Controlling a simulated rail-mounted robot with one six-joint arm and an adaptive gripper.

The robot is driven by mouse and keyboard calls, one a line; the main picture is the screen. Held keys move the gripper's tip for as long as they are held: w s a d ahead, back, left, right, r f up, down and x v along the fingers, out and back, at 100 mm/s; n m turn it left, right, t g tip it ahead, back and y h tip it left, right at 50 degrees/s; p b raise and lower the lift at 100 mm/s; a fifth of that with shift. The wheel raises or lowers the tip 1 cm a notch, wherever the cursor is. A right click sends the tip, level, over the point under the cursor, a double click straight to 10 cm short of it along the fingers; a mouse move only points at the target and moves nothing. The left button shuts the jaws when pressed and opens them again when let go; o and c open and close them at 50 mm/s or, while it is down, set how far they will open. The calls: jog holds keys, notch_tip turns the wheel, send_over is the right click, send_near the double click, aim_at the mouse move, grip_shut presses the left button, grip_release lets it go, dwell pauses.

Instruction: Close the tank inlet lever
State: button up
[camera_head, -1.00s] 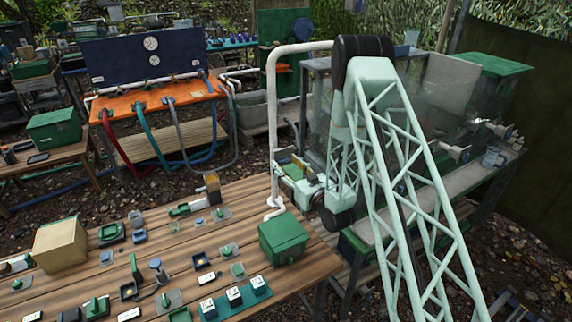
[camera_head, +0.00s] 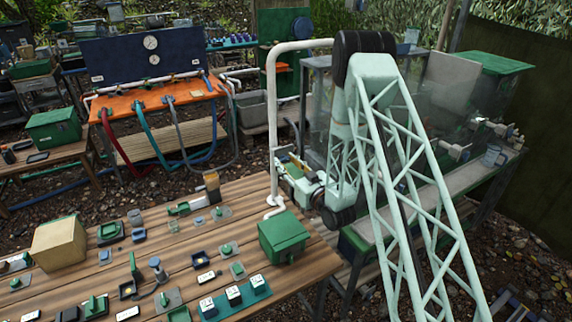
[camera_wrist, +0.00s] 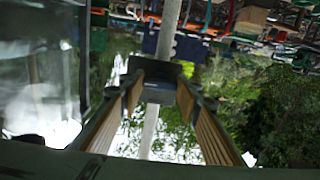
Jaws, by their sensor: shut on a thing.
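A white pipe (camera_head: 273,110) rises from the near wooden table and bends right toward the clear-walled tank (camera_head: 318,100). My gripper (camera_head: 285,168) is at this pipe, partway up, reaching in from the right. In the wrist view my gripper's two fingers (camera_wrist: 160,92), with ribbed tan pads, run forward to a dark block-shaped part (camera_wrist: 150,68) in front of the pipe (camera_wrist: 166,32). The jaws are shut on this part, which I take to be the tank inlet lever. Its shape and angle are mostly hidden by the fingers.
The wooden table (camera_head: 150,225) below holds many small fittings, a green box (camera_head: 284,238) near the pipe's foot and a tan box (camera_head: 59,243). An orange bench (camera_head: 160,98) with hoses stands behind at left. The tank is close on the right.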

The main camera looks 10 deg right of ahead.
jog(key=shift+f+n+b, duration=0.15)
jog(key=shift+n+b, duration=0.65)
jog(key=shift+b, duration=0.85)
jog(key=n+b, duration=0.3)
jog(key=b, duration=0.3)
jog(key=shift+n+b, duration=0.3)
jog(key=shift+b, duration=0.05)
jog(key=shift+n+b, duration=3.6)
jog(key=shift+b, duration=0.65)
jog(key=n, duration=0.4)
jog(key=shift+r+n, duration=0.2)
jog(key=shift+n, duration=0.2)
jog(key=o, duration=0.8)
jog(key=shift+o, duration=0.2)
